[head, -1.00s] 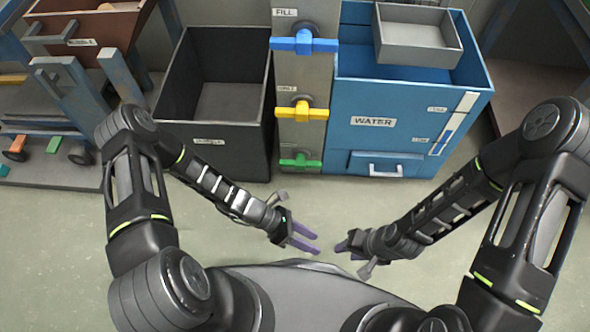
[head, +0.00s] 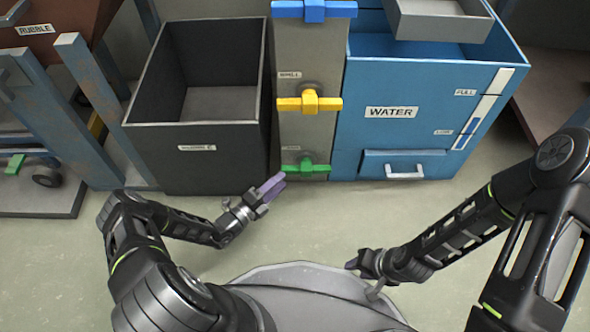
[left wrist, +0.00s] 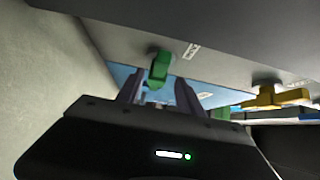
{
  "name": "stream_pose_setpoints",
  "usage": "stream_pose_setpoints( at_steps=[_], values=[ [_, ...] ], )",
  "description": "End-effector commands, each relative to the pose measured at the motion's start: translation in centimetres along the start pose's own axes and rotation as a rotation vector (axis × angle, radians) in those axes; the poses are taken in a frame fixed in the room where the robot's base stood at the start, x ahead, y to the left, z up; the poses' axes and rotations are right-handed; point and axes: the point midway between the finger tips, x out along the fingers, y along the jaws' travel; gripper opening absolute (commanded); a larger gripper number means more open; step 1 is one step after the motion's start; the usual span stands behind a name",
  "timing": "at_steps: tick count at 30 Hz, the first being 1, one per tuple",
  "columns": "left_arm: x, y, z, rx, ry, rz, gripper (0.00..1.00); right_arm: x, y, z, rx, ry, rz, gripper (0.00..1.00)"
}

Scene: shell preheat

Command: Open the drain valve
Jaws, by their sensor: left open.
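The green valve handle (head: 305,168) is the lowest of three on the grey panel (head: 309,131); it lies crosswise, and its label is too small to read. My left gripper (head: 272,187) is open just in front of the green handle's left end. In the left wrist view, the green handle (left wrist: 159,68) shows between the two fingertips of my left gripper (left wrist: 158,88); I cannot tell whether they touch it. My right gripper (head: 354,264) hangs low in front of the panel, well apart from the valves; its jaw state is unclear.
A yellow handle (head: 309,104) and a blue handle (head: 314,10) sit above the green one, both crosswise. A dark open bin (head: 215,160) stands left of the panel. The blue WATER tank (head: 420,86) with a drawer handle (head: 405,172) stands right. The floor in front is clear.

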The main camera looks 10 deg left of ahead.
Motion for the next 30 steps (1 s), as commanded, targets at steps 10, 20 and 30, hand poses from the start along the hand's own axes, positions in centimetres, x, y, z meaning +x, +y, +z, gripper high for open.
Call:
stream_pose_setpoints(
  at_steps=[10, 20, 30],
  values=[
    [4.1, 0.3, -0.1, 0.002, 0.005, 0.0, 0.44, 1.3, 0.5, -0.1, 0.001, 0.001, -0.002, 0.36],
    [7.6, 0.1, -0.1, 0.002, 0.004, 0.0, 0.44, 2.1, 0.8, -0.2, 0.002, 0.001, -0.005, 0.36],
    [7.7, 0.0, -0.1, 0.002, 0.003, 0.001, 0.37, 2.0, 0.7, -0.2, 0.002, 0.001, -0.005, 0.36]
  ],
)
